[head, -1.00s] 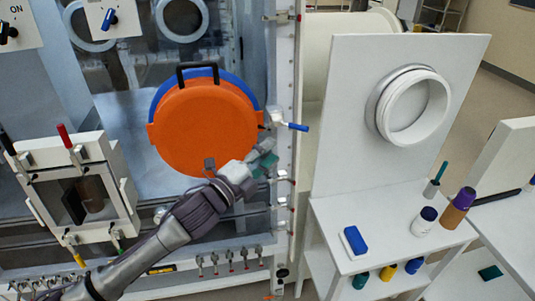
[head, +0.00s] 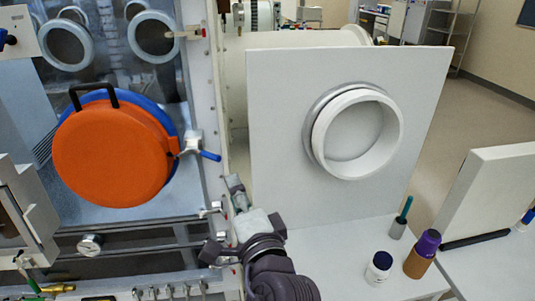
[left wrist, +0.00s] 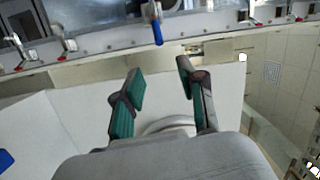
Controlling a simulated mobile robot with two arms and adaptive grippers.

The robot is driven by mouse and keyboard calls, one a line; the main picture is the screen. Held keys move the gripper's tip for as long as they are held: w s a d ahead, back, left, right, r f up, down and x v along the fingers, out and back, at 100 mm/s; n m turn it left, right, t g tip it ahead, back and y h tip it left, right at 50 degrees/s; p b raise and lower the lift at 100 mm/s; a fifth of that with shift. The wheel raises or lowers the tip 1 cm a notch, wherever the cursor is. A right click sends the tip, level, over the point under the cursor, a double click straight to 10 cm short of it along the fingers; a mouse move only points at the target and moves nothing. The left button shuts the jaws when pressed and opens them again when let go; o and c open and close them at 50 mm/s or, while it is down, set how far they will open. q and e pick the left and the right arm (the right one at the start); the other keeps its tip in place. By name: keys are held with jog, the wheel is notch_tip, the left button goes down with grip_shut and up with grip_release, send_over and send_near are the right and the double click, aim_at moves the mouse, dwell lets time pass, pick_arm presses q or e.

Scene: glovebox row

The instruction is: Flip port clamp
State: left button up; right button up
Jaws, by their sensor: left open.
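The orange round port door (head: 112,155) with a black handle and a blue rim shows at the left of the head view. The port clamp (head: 208,155) sits at its right edge, a pale bracket with a blue-tipped lever pointing right and slightly down. My left gripper (head: 224,218) is open and empty, below and slightly right of the clamp, apart from it. In the left wrist view the blue lever (left wrist: 157,30) hangs at the top, beyond the open fingers (left wrist: 160,72). My right gripper is not in view.
A white panel with a round white ring (head: 357,135) stands right of the glovebox. A white bottle (head: 379,267), a purple-capped brown bottle (head: 422,255) and a grey pen cup (head: 398,229) stand on the white table below. Small valves (head: 172,292) line the glovebox's lower edge.

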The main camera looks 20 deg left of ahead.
aim_at(212, 154)
pick_arm(q)
jog(key=shift+y, duration=0.3)
jog(key=p+x, duration=0.1)
jog(key=x, duration=0.3)
jog(key=p+x, duration=0.1)
jog(key=x, duration=0.3)
jog(key=s+a+p+x, duration=0.1)
jog(key=p+x, duration=0.1)
jog(key=x, duration=0.2)
jog(key=shift+w+a+f, duration=0.15)
jog(key=shift+a+f, duration=0.05)
jog(key=shift+a, duration=0.1)
jog(key=shift+w+a+f+g, duration=0.1)
jog(key=shift+w+a+g, duration=0.2)
jog(key=shift+w+a, duration=0.25)
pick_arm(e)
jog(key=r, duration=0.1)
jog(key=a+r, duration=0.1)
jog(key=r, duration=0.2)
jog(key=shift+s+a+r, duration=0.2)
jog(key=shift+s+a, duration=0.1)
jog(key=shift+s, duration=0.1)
pick_arm(q)
jog(key=shift+c, duration=0.2)
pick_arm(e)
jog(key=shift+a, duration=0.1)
pick_arm(q)
grip_shut()
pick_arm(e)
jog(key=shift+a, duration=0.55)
